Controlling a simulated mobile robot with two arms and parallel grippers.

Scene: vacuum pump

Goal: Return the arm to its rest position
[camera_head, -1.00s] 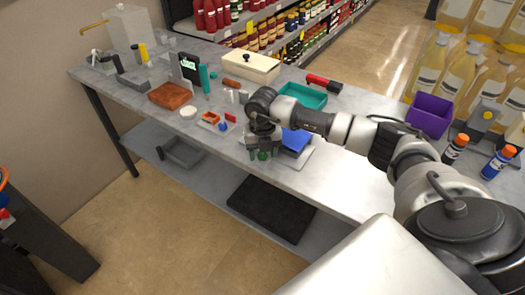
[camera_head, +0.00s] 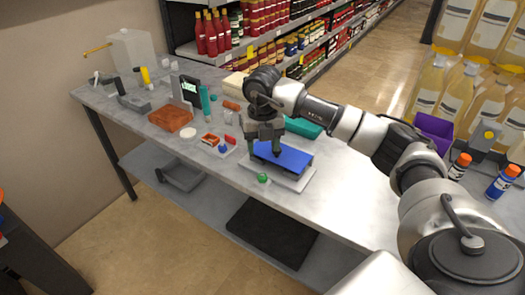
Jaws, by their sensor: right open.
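My right arm reaches in from the right over the grey workbench (camera_head: 330,194). Its right gripper (camera_head: 264,147) points down, open and empty, above the back left part of a blue block (camera_head: 293,160). The block lies on a pale plate (camera_head: 282,182) near the bench's front edge. The fingers overlap the block in the picture, so I cannot tell how large the gap is. A small green knob (camera_head: 263,178) shows at the plate's front. My left gripper is not in view.
A teal tray (camera_head: 303,128) and a cream box (camera_head: 234,82) stand behind the gripper, partly hidden by my arm. A brown block (camera_head: 171,118) and a small parts tray (camera_head: 214,147) lie to the left. A purple bin (camera_head: 437,129) and bottles stand right.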

